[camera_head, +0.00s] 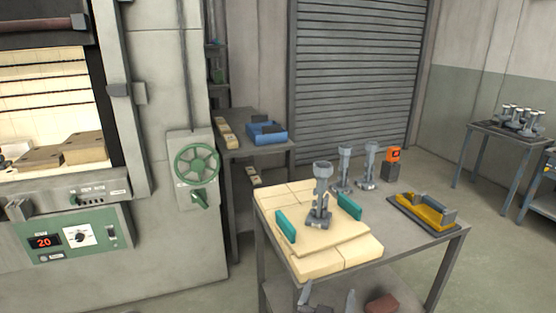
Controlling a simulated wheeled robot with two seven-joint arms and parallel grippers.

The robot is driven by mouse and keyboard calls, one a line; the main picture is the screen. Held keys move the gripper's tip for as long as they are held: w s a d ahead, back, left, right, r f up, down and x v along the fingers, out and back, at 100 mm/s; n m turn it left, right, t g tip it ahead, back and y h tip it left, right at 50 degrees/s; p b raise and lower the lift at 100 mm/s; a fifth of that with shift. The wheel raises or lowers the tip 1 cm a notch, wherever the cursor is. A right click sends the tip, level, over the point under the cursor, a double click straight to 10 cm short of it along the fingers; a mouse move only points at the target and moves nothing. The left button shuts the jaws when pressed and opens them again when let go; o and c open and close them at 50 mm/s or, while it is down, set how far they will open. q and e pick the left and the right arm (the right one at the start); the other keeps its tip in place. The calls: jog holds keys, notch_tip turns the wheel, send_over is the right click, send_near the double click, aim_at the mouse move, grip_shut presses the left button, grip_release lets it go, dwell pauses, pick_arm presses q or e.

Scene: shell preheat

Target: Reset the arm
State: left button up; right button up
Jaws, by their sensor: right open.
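My right gripper (328,297) shows only at the bottom edge of the head view, as two grey fingertips pointing up. They are apart with nothing between them, low in front of the near table (438,241). The rest of my right arm is out of the picture. My left arm and gripper are not in view. A grey metal part (321,196) stands upright on the cream board (342,250) on this table, between two teal upright pieces (285,226). No gripper touches it.
Two similar metal parts (344,170), an orange-and-black device (392,163) and a yellow tool on a dark tray (399,203) are on the table. At left is a lit, open furnace (85,228) with a green handwheel (197,164). A blue bin (266,134) sits behind.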

notch_tip(320, 180, down, 27)
jog(key=a+n+g+y, duration=0.1)
jog(key=n+g+y, duration=0.1)
jog(key=g+y, duration=0.5)
jog(key=s+f+g+y, duration=0.3)
jog(key=s+f+g, duration=0.6)
jog(key=s+f, duration=0.5)
jog(key=s, duration=0.4)
jog(key=shift+s+a+f+m, duration=0.15)
jog(key=shift+a+f+m, duration=0.1)
jog(key=shift+f+m, duration=0.15)
